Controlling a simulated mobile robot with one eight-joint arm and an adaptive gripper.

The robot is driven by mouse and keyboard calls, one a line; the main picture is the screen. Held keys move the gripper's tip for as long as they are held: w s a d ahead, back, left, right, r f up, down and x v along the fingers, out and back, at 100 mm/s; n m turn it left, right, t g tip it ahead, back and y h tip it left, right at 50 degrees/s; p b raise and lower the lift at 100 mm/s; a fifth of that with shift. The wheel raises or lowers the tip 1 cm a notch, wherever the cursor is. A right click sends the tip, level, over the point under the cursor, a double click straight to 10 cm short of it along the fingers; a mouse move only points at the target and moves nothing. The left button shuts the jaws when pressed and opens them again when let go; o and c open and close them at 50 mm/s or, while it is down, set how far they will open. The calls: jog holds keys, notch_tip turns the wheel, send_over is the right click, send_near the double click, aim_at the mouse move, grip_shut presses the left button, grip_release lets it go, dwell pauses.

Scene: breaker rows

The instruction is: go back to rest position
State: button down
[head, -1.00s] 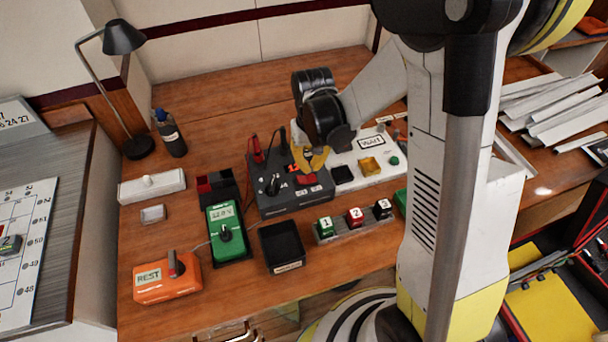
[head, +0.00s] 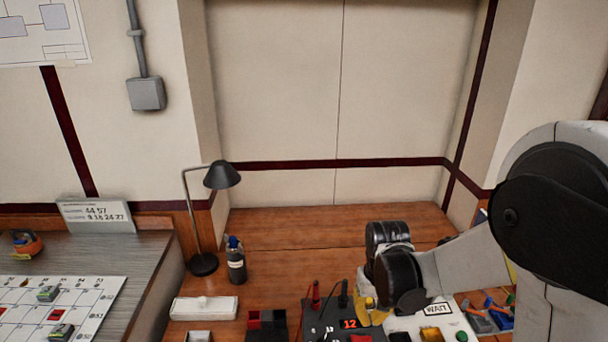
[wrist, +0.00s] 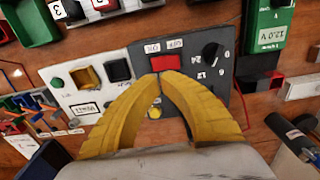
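My gripper (wrist: 160,76) points down over the dark grey control panel (wrist: 203,52), its two yellow fingertips together and nothing visible between them. The tips appear just at the near edge of the panel's red button (wrist: 166,63); I cannot tell whether they touch it. In the head view my gripper (head: 364,303) shows at the bottom, partly hidden by my black wrist joint. The grey panel's red display (head: 349,323) reads 12 beside it.
The white panel (head: 465,325) adjoins the grey one. A desk lamp (head: 222,175), a dark bottle (head: 236,262) and a white box (head: 203,308) stand left. The back of the wooden table (head: 320,225) is clear. The wrist view shows a green meter (wrist: 270,22).

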jog(key=s+r+t, duration=0.7)
jog(key=s+r, duration=0.6)
jog(key=r, duration=0.4)
